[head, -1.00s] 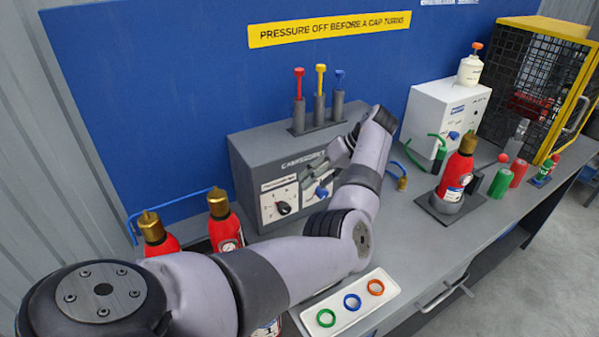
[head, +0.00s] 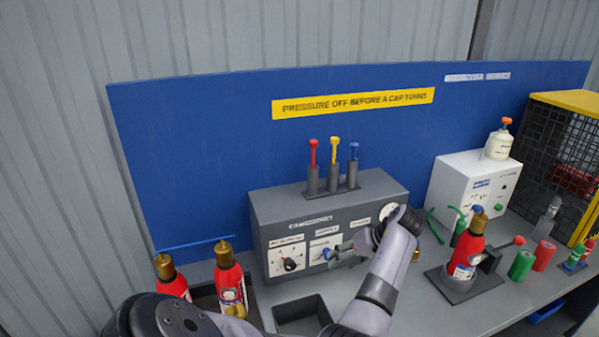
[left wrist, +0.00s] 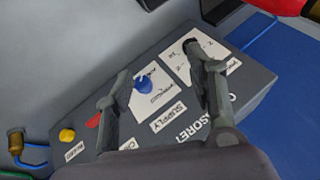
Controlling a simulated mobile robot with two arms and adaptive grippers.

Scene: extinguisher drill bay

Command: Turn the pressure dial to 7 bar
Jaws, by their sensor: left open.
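The pressure dial (head: 290,264) is a black knob on a white, marked plate at the left of the grey box's front. Its pointer setting is too small to read. My left gripper (head: 333,256) is open and empty in front of the middle plate, right of the dial. In the left wrist view its two fingers (left wrist: 157,62) stand apart over the panel, with a blue knob (left wrist: 143,84) on its white plate between them, nearer the left finger. The right finger covers part of the marked plate (left wrist: 178,66), hiding its knob there. My right gripper is not in view.
Red, yellow and blue handled tools (head: 333,150) stand on the grey box (head: 270,208). Two red extinguishers (head: 230,283) stand left of it. An open bin (head: 300,312) lies in front. Right are a red extinguisher (head: 466,260) on a stand and a white box (head: 452,190).

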